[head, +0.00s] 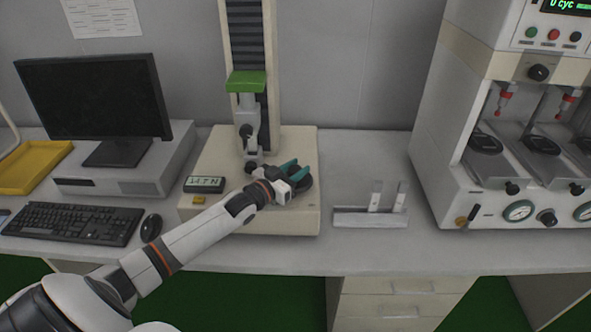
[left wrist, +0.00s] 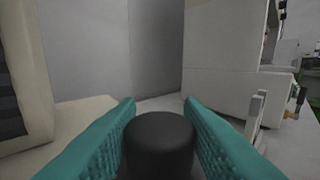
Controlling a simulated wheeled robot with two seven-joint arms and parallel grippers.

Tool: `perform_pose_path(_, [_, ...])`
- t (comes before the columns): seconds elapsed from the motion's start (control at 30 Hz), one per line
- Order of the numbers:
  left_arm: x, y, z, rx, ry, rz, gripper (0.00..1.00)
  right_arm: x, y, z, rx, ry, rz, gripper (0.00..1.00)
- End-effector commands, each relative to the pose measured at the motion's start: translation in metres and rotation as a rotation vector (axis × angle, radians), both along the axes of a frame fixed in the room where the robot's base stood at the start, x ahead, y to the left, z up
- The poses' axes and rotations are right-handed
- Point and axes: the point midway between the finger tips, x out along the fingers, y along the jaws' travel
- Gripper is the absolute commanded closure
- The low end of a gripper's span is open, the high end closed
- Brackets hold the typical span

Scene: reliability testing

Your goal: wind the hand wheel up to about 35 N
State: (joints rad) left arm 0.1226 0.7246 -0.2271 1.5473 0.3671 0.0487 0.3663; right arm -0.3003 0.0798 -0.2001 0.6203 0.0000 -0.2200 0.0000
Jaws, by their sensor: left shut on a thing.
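The hand wheel (head: 304,180) is dark and sits on the right part of the beige base (head: 230,155) of the force stand. My left gripper (head: 293,174) has teal fingers and is shut on the wheel. In the left wrist view a black round knob (left wrist: 160,135) of the wheel stands between the two teal fingers (left wrist: 160,130). A small grey display (head: 204,184) on the base shows characters too small to read for sure. Above the base is a column with a green crosshead (head: 246,82) and a grip under it. My right gripper is not in view.
A monitor (head: 95,95), keyboard (head: 70,222) and mouse (head: 151,227) stand at the left, with a yellow tray (head: 35,165) beyond. A small metal holder (head: 370,217) is right of the stand. A large white test machine (head: 440,130) stands at the right.

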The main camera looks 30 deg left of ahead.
Motion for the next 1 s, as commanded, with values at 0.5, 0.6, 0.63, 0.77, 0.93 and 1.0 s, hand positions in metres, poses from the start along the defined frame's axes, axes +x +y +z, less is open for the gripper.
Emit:
perform_pose_path(0.5, [-0.001,0.000,0.000,0.001,-0.001,0.001,0.44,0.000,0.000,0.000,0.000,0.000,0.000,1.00])
perform_pose_path(0.6, [-0.007,0.001,0.000,0.000,0.000,0.000,0.44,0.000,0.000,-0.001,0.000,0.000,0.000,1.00])
perform_pose_path(0.63, [-0.010,0.001,-0.001,0.000,0.001,0.000,0.44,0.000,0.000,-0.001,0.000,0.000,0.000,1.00])
perform_pose_path(0.77, [-0.031,0.005,-0.002,0.001,0.003,0.000,0.44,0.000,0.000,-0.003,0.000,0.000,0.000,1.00])
perform_pose_path(0.93, [-0.065,0.011,-0.003,0.001,0.003,0.000,0.44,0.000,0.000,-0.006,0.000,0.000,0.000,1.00])
perform_pose_path(1.0, [-0.078,0.013,-0.002,0.002,0.004,0.000,0.44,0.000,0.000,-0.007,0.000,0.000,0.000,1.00])
